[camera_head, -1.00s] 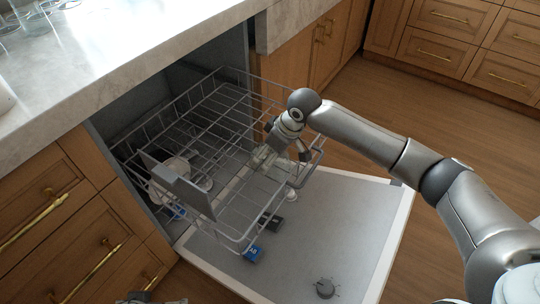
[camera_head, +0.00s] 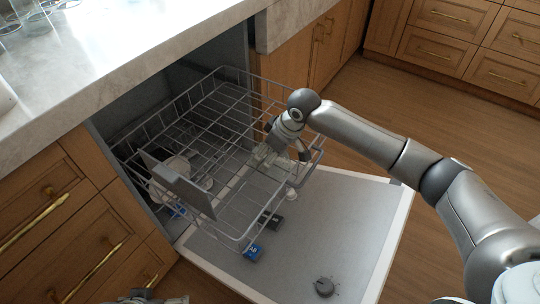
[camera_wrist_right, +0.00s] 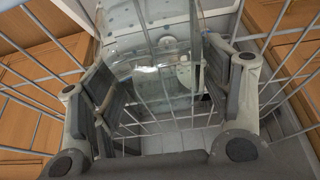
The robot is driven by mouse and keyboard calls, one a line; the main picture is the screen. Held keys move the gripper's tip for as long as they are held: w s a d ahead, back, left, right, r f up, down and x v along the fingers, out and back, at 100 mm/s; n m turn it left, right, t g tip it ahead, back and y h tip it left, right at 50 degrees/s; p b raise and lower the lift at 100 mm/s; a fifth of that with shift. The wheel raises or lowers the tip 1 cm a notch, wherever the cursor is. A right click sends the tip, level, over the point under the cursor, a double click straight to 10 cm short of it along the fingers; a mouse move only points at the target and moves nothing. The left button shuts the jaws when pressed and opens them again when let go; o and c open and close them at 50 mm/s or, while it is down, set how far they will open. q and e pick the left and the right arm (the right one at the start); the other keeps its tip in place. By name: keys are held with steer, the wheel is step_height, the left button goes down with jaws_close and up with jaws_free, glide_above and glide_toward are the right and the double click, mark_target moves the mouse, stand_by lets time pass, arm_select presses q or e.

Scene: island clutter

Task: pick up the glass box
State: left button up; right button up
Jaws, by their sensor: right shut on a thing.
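The glass box (camera_wrist_right: 160,75) is clear and sits between the two fingers of my right gripper (camera_wrist_right: 168,105) in the right wrist view. The fingers press on its sides, with rack wires around and across the view. In the head view my right gripper (camera_head: 284,146) reaches down into the right front part of the dishwasher rack, and the glass box (camera_head: 265,157) shows only as a small pale shape beside it. The fingertips are hard to make out there. A small part of my left arm shows at the bottom edge of the head view, but its fingers cannot be made out.
The wire rack (camera_head: 210,125) is pulled out over the open dishwasher door (camera_head: 345,215). A grey flat board (camera_head: 183,188) stands in the rack's left front. A blue item (camera_head: 253,252) lies on the door. Glasses (camera_head: 38,17) stand on the counter (camera_head: 110,75).

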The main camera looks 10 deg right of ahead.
mark_target(270, 151)
arm_select(q)
steer(key=shift+f, duration=0.1)
arm_select(e)
steer(key=shift+b, duration=0.4)
step_height(270, 151, up, 3)
steer(key=shift+w+f, duration=0.1)
steer(key=shift+f, duration=0.05)
step_height(270, 151, up, 7)
steer(key=shift+f+p, duration=0.2)
steer(key=shift+p, duration=0.9)
arm_select(q)
steer(key=shift+s+x, duration=0.15)
steer(key=shift+x, duration=1.25)
steer(key=shift+s+x, duration=0.2)
steer(key=shift+x, duration=1.25)
arm_select(e)
steer(key=shift+r, duration=0.7)
